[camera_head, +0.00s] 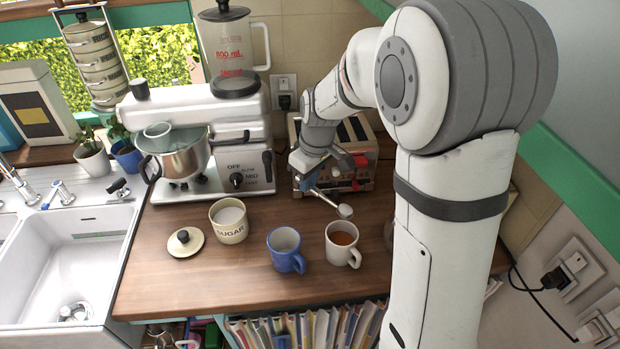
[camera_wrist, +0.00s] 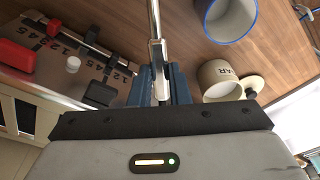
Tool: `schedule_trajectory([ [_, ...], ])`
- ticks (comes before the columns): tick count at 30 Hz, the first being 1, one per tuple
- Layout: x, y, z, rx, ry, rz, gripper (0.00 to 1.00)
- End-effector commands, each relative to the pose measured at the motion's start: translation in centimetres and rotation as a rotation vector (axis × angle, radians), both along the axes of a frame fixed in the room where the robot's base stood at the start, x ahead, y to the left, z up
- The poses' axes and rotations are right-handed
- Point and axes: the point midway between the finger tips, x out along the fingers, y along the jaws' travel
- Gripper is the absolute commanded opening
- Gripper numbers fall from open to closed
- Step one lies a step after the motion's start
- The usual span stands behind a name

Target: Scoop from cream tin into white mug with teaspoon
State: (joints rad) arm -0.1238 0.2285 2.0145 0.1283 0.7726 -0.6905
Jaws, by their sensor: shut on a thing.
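My gripper (camera_head: 308,184) is shut on the handle of the teaspoon (camera_head: 328,199), in front of the toaster. The spoon's bowl end is above and slightly behind the white mug (camera_head: 342,251), apart from it; I cannot tell whether it carries anything. The mug stands upright with brown liquid inside. The cream tin (camera_head: 229,230), labelled SUGAR, stands open at the left with white contents. In the wrist view my gripper (camera_wrist: 160,88) grips the metal handle (camera_wrist: 154,25), whose far end is out of frame; the tin (camera_wrist: 218,76) lies to its right.
A blue mug (camera_head: 283,250) stands between the tin and the white mug. A lid (camera_head: 185,243) lies left of the tin. The toaster (camera_head: 362,165) and a white mixer (camera_head: 240,165) stand behind. The sink (camera_head: 75,250) is at the left. The counter's front strip is clear.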

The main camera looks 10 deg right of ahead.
Motion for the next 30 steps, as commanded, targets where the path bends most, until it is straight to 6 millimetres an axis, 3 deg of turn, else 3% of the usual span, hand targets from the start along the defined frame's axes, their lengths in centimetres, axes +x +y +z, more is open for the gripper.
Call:
schedule_trajectory([
  [6,0.0,0.0,-3.0,-0.001,0.001,0.0,0.0],
  [8,0.0,0.0,-2.3,-0.001,-0.001,0.0,0.0],
  [21,-0.5,0.6,-2.9,-0.168,-0.15,-0.03,0.0],
  [30,-0.5,0.6,-2.6,-0.185,-0.165,-0.037,0.0],
])
